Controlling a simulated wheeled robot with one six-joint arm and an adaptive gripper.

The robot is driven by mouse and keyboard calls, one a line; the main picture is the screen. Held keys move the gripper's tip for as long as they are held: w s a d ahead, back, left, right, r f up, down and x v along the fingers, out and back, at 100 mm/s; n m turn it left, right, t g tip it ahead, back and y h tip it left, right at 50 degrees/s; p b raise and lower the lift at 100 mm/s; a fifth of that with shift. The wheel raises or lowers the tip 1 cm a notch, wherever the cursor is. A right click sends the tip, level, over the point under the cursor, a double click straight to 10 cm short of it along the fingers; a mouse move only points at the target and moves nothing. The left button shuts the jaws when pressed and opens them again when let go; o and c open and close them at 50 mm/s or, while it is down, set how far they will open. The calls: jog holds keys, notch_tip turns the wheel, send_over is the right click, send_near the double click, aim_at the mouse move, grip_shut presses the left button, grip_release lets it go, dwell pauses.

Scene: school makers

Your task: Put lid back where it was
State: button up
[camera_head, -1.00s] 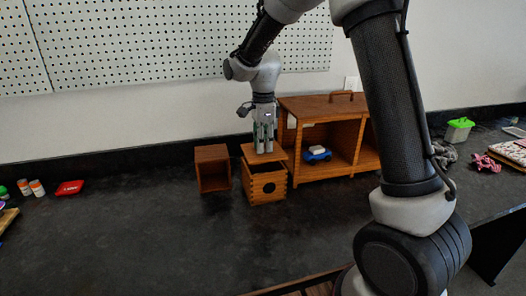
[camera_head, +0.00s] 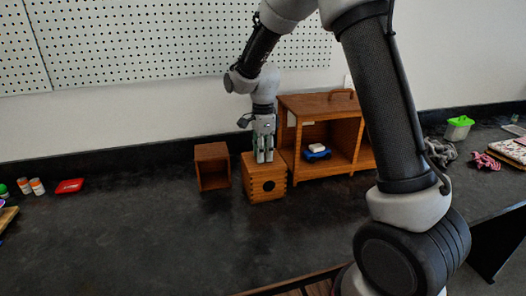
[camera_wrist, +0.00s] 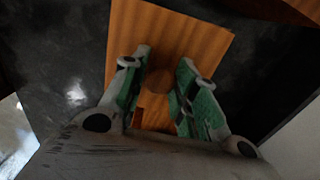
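The wooden lid (camera_wrist: 190,35) is a flat square panel with a small round knob (camera_wrist: 160,75). It lies on top of the small wooden box (camera_head: 264,187), which has a dark round hole in its front. In the head view the lid's top is partly hidden by my gripper (camera_head: 264,157). My gripper points straight down over the lid. In the wrist view its green-padded fingers (camera_wrist: 160,72) stand on either side of the knob and appear closed on it; any small gap at the pads is hard to see.
An open wooden box (camera_head: 212,168) stands just left. A larger wooden cabinet (camera_head: 318,104) with a handle stands close on the right, holding a blue toy car (camera_head: 317,153). A red item (camera_head: 69,186) lies far left. The counter in front is clear.

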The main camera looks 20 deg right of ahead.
jog(key=shift+o, duration=0.7)
notch_tip(320, 180, up, 12)
jog(key=s+d+r+n+t, duration=0.2)
jog(key=s+d+r+n, duration=0.6)
jog(key=s, duration=0.4)
jog(key=s+d+f+n+t, duration=0.1)
jog(key=s+d+n, duration=0.2)
jog(key=s, duration=0.6)
jog(key=s+d+f+n+t, duration=0.1)
jog(key=s+d+n, duration=0.3)
jog(key=s+n, duration=0.3)
jog(key=shift+s+f, duration=0.4)
jog(key=shift+s, duration=0.6)
